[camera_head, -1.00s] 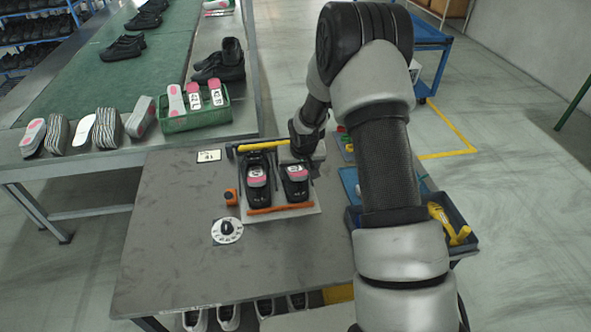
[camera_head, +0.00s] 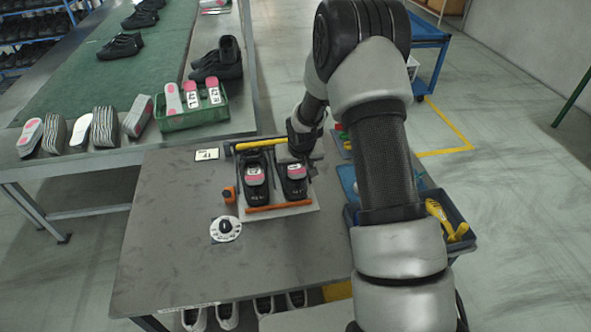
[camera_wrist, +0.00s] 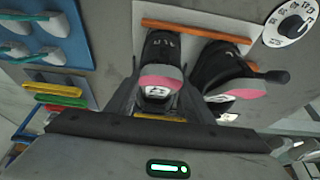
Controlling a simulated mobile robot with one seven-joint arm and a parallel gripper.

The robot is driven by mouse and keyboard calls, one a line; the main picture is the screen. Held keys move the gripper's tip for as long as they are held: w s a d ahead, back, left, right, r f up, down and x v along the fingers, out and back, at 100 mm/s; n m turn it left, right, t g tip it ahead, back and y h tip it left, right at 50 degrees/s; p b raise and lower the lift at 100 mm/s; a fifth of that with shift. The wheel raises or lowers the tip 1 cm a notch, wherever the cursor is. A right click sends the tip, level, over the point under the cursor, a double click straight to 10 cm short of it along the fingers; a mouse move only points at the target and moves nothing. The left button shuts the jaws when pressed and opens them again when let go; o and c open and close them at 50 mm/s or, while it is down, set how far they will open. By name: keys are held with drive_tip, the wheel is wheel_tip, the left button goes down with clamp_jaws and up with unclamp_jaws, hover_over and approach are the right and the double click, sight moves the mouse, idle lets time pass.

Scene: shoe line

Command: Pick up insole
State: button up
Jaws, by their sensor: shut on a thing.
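Two black shoes stand side by side on a light board (camera_head: 309,203). Each has an insole with a pink heel and white label showing at its opening. My gripper (camera_head: 297,163) is over the right shoe (camera_head: 296,189), reaching in from behind. In the wrist view my gripper (camera_wrist: 158,103) has a finger on each side of the insole (camera_wrist: 160,78) at the opening of that shoe (camera_wrist: 160,47) and is shut on it. The insole still sits at the shoe. The left shoe (camera_head: 257,194) and its insole (camera_head: 255,175) are clear of the fingers.
An orange bar (camera_head: 279,206) lies before the shoes and a yellow-handled tool (camera_head: 262,143) behind them. A round dial (camera_head: 225,229) and an orange tape measure (camera_head: 229,195) lie left. A blue bin (camera_head: 462,243) is right. A green crate (camera_head: 213,117) holds more insoles.

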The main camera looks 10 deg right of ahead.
drive_tip(key=s+r+p, duration=0.2)
drive_tip(key=s+r, duration=1.1)
drive_tip(key=s, duration=0.4)
drive_tip(key=shift+s, duration=0.3)
drive_tip(key=shift+r, duration=0.1)
